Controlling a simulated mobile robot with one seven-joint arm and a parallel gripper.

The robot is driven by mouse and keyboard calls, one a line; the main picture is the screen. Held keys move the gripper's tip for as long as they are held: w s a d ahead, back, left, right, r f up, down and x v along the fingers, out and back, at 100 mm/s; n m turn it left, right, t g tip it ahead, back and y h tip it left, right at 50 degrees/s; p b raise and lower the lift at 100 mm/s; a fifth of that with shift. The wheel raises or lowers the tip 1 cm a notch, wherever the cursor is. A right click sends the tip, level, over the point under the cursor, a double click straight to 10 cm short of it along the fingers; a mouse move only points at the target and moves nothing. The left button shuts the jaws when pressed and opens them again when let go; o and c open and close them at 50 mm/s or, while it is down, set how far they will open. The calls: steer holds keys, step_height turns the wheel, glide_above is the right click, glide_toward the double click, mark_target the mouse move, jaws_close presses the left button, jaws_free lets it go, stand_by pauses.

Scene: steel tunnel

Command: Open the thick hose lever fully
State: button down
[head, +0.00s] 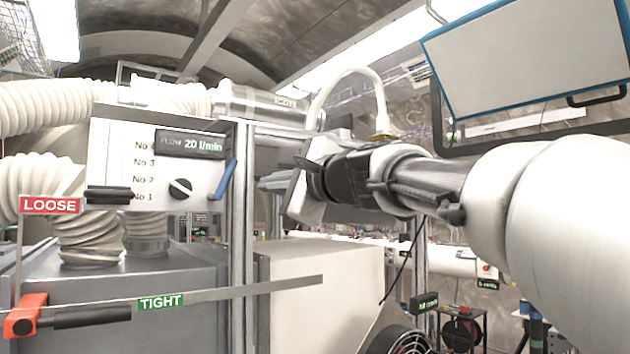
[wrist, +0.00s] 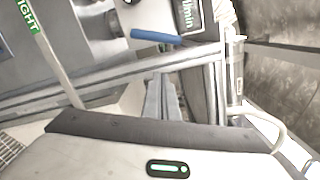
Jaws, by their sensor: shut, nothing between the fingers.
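A blue lever (head: 223,180) slants at the right edge of the white flow panel (head: 110,165), beside a grey upright post. It also shows as a blue bar in the wrist view (wrist: 157,36). Nothing labels it as the thick hose lever. Thick white ribbed hoses (head: 45,103) run at the left. My gripper (wrist: 161,92) is shut and empty, with its fingers pointing towards the metal frame below the blue lever and apart from the lever.
A red clamp with a black handle (head: 60,319) sits at lower left, near LOOSE (head: 50,205) and TIGHT (head: 161,301) labels on a metal strip. The grey post (head: 240,220) stands between the panel and my wrist. A blue-edged board (head: 525,60) hangs at upper right.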

mark_target(232, 169)
steer(key=a, duration=0.1)
steer(key=a+r+p, duration=0.1)
steer(key=a, duration=0.2)
steer(key=shift+a+r, duration=0.25)
steer(key=shift+s, duration=0.1)
steer(key=n, duration=0.1)
steer(key=a+r+n, duration=0.1)
steer(key=n, duration=0.1)
steer(key=s+n, duration=0.1)
steer(key=n, duration=0.1)
steer(key=shift+a+r, duration=0.2)
steer(key=shift+a, duration=0.05)
